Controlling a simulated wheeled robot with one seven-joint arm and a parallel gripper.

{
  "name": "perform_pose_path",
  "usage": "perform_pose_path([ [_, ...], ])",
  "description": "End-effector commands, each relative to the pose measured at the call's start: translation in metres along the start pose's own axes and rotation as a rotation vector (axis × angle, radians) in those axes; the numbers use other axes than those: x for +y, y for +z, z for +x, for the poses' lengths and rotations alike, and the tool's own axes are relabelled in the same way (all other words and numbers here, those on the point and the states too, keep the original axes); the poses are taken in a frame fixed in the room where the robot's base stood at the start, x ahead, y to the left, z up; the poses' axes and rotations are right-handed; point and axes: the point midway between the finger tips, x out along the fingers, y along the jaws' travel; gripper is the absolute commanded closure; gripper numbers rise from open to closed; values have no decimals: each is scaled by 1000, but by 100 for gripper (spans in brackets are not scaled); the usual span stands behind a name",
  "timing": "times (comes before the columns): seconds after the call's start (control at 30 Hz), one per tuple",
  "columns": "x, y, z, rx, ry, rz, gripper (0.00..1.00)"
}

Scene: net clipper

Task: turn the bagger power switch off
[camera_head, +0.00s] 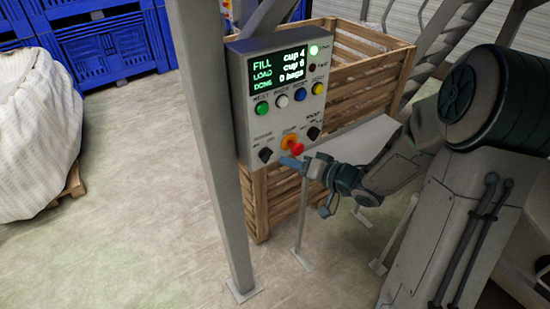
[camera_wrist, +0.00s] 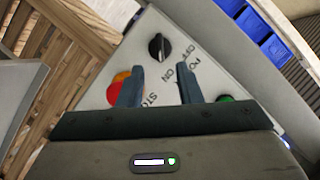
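The power switch (camera_head: 265,154) is a black rotary knob at the lower left of the grey control panel (camera_head: 243,100). In the wrist view, the knob (camera_wrist: 158,47) stands beside the printed words OFF and ON. Its ridge runs roughly toward ON, but I cannot tell its setting for sure. My gripper (camera_head: 308,187) is in front of the panel's lower edge, to the right of the knob. In the wrist view, my gripper (camera_wrist: 160,70) has its two fingers apart with nothing between them. The knob lies beyond the fingertips, apart from them.
The red stop button (camera_head: 296,149) on its orange base sits beside the switch, close to one finger. A second black knob (camera_head: 313,133) is further right. Colored buttons line the panel's middle. A metal post (camera_head: 215,150) stands left, and a wooden crate (camera_head: 350,90) behind.

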Motion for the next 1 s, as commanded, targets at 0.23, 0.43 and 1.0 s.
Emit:
perform_pose_path([
  [0.23,-1,0,48,-2,-1,1,68],
  [0.43,0,-1,66,1,1,0,68],
  [1.0,0,0,70,1,2,-1,100],
])
